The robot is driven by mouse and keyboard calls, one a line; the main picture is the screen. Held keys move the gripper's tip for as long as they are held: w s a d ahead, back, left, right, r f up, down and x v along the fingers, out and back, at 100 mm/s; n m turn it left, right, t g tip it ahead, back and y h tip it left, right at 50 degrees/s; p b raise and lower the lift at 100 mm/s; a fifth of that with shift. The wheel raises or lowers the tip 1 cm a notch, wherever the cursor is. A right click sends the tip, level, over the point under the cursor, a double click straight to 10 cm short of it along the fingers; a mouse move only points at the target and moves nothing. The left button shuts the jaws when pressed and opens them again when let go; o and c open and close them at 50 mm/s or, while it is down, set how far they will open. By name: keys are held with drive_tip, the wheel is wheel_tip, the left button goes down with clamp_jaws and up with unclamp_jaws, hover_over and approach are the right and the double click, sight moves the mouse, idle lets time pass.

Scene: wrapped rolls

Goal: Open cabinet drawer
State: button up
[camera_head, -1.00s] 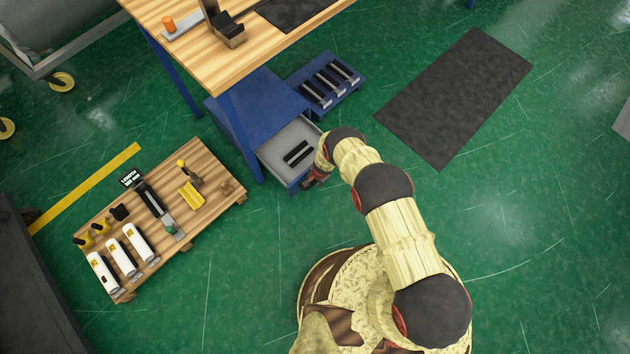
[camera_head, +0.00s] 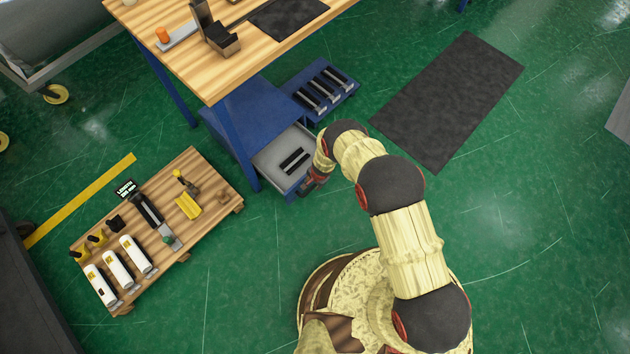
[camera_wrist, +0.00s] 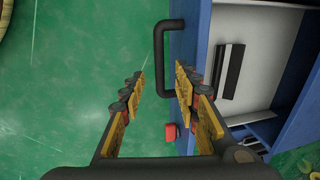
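The blue cabinet (camera_head: 240,118) stands under the workbench. Its drawer (camera_head: 270,160) is pulled out, showing a grey inside with black bars (camera_head: 293,161). In the wrist view the drawer's blue front (camera_wrist: 190,30) carries a black bow handle (camera_wrist: 158,55). My gripper (camera_wrist: 160,88) is open, with its yellow, worn fingers apart. The handle's bar appears between the two fingers, and the right finger lies by the drawer front. I cannot tell whether either finger touches the handle. In the head view my gripper (camera_head: 308,187) is at the drawer front, partly hidden by my arm.
A wooden workbench (camera_head: 190,65) stands above the cabinet. A blue tray with dark bars (camera_head: 325,88) lies behind the drawer. A wooden pallet (camera_head: 215,178) with white rolls and tools is at left. A dark mat (camera_head: 450,100) lies at right; green floor is clear around it.

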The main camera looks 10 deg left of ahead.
drive_tip(key=shift+s+d+r, duration=0.15)
drive_tip(key=shift+d+r, duration=0.05)
drive_tip(key=shift+r, duration=1)
drive_tip(key=shift+s+d+r, duration=0.15)
drive_tip(key=shift+r, duration=1)
